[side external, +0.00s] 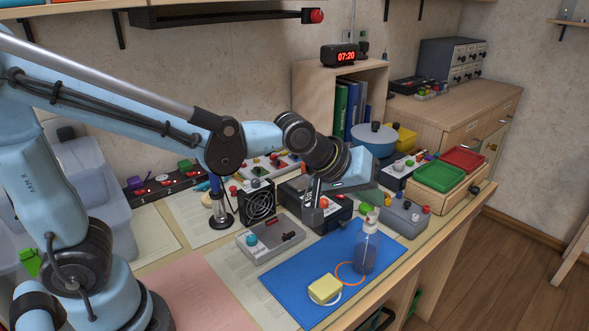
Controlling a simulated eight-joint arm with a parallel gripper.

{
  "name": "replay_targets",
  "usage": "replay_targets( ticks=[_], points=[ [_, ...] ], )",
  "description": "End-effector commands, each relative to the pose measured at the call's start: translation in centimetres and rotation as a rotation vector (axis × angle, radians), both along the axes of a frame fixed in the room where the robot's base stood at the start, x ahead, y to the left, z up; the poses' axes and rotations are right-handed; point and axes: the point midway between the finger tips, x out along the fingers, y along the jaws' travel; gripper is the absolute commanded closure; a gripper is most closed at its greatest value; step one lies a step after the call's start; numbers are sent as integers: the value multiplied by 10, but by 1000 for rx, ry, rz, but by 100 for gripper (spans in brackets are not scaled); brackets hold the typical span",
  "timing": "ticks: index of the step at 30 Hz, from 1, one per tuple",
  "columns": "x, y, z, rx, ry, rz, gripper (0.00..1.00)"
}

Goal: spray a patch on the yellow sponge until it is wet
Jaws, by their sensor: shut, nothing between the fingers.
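The yellow sponge (324,288) lies at the near end of the blue mat (290,275), on or beside a white ring that partly shows from under it. A clear bluish spray bottle (366,250) stands upright on the mat, to the right of and behind the sponge. An orange ring (345,273) lies at its base. Whether the sponge has a wet patch is too small to tell. My gripper (314,203) is shut and empty, above the black box behind the mat, up and left of the bottle and apart from it.
A grey box with a teal knob (270,239) stands left of the mat. A black fan (257,202) and a small lamp-like stand (219,205) are behind it. A grey box with coloured knobs (403,215) is right of the bottle. Green and red trays (440,176) stand farther right.

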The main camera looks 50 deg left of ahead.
Motion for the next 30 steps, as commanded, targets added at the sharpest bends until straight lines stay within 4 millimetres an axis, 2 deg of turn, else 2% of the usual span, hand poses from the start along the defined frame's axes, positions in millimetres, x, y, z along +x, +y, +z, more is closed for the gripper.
replay_targets(
  ticks=[23, 30],
  points=[
    [0, 0, 0, 0, 0, 0, 100],
    [0, 0, -7, 0, 0, 0, 100]
  ],
)
